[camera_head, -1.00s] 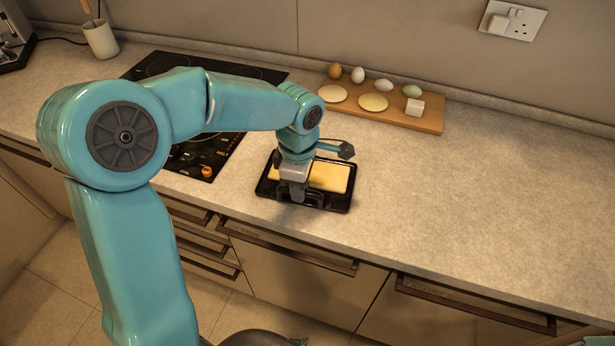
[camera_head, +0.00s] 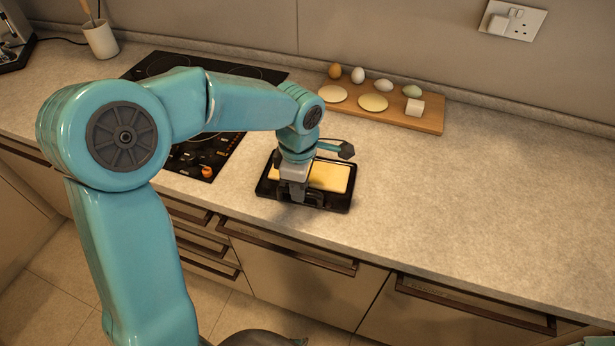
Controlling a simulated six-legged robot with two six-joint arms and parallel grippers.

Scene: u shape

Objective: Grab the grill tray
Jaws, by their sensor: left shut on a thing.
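The grill tray (camera_head: 344,204) is a black rectangular tray on the counter, near its front edge and right of the hob. A flat yellow slab (camera_head: 330,176) lies in it. My left gripper (camera_head: 297,200) points down at the tray's front left part and is shut on the tray. The fingertips are dark against the black tray, so the exact contact is hard to see. My arm hides the tray's back left part. My right gripper is not in view.
A black hob (camera_head: 205,152) lies left of the tray, partly behind my arm. A wooden board (camera_head: 432,120) with eggs, two pale discs and a white cube stands at the back. A white utensil pot (camera_head: 101,40) is at the back left. The counter (camera_head: 460,200) to the right is clear.

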